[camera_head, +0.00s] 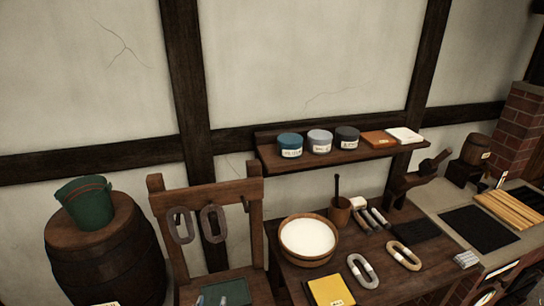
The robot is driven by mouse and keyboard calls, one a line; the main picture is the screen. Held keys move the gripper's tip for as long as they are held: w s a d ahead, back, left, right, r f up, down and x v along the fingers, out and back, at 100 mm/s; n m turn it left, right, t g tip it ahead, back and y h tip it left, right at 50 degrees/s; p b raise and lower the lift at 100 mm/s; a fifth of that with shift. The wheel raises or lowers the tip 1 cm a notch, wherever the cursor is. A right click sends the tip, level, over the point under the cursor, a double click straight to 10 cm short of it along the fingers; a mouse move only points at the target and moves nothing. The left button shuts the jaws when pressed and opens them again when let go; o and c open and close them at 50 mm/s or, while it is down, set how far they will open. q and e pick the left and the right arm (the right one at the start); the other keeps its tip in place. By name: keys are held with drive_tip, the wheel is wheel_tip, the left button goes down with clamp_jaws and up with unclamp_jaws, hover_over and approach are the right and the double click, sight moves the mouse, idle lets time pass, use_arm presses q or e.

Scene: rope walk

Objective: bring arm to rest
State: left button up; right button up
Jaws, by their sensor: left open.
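Of my left gripper (211,301), only what look like two small pale tips show at the bottom edge, set apart with a gap between them. They are in front of a dark green tray (236,290) on the wooden seat or stand. Nothing shows between the tips. The rest of my left arm is below the picture. My right gripper and arm do not show.
A barrel (105,255) with a green bucket (85,205) stands left. The bench holds a white-filled bowl (308,238), rope coils (362,270) and a yellow book (330,290). A wall shelf (340,153) carries several jars. A brick pillar (518,130) stands right.

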use_arm(q)
drive_tip(key=s+a+f+g, duration=0.2)
drive_tip(key=s+f+g, duration=0.1)
drive_tip(key=s+f, duration=0.5)
drive_tip(key=s+a+f+m+g, duration=0.1)
drive_tip(key=s+f+g, duration=0.3)
drive_tip(key=s+f, duration=0.4)
drive_tip(key=s+a+f+g, duration=0.2)
drive_tip(key=s+f+g, duration=0.1)
drive_tip(key=s+f, duration=0.55)
drive_tip(key=s+f+g, duration=0.1)
drive_tip(key=s+f, duration=0.2)
drive_tip(key=f, duration=2.5)
drive_tip(key=s+a+f+m+g, duration=0.1)
drive_tip(key=s+a+f, duration=0.1)
drive_tip(key=s+f, duration=1.2)
drive_tip(key=s, duration=0.3)
drive_tip(key=shift+a+f, duration=0.25)
drive_tip(key=shift+a, duration=0.1)
drive_tip(key=shift+c, duration=0.2)
